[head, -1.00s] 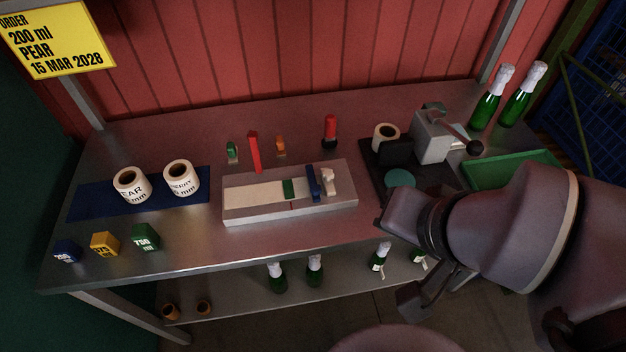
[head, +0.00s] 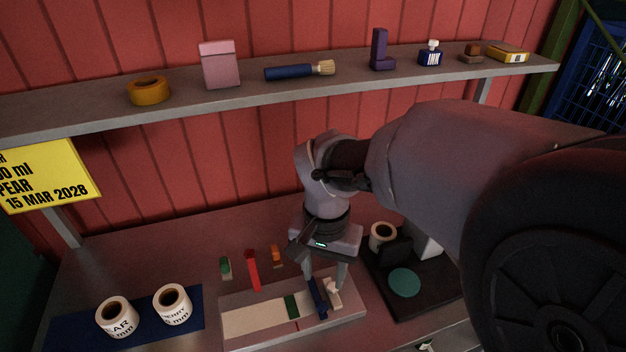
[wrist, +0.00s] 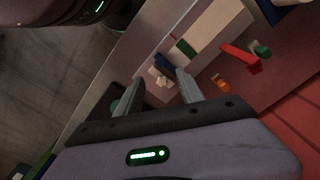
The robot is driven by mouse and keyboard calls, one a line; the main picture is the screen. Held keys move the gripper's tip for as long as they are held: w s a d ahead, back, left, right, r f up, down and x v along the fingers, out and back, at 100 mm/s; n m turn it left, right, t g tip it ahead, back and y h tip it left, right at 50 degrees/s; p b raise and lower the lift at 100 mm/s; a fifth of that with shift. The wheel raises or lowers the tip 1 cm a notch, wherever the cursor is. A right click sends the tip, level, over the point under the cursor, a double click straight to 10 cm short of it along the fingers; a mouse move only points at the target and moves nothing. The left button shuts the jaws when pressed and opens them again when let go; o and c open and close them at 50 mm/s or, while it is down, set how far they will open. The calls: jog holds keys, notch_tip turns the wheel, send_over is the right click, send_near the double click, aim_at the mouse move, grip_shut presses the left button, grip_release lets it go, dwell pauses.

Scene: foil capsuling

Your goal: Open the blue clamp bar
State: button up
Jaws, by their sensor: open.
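The blue clamp bar (head: 317,298) lies across the pale block fixture (head: 250,318) on the bench, between a green block (head: 291,306) and a white knobbed piece (head: 333,294). My gripper (head: 325,284) points down over the fixture's right end, its two fingers apart around the area of the bar and white piece. In the wrist view the blue bar (wrist: 165,63) shows just beyond and between the open fingertips of my gripper (wrist: 161,80), with the white piece (wrist: 160,77) beside it. Nothing is held. Whether a finger touches the bar I cannot tell.
A black-based device with a teal disc (head: 404,282) is to the right. Label rolls (head: 172,304) are at left. A shelf (head: 190,92) spans above.

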aim_at(322, 306)
notch_tip(322, 306, down, 11)
jog(key=b, duration=0.3)
jog(key=shift+b, duration=0.35)
grip_shut()
dwell(0.9)
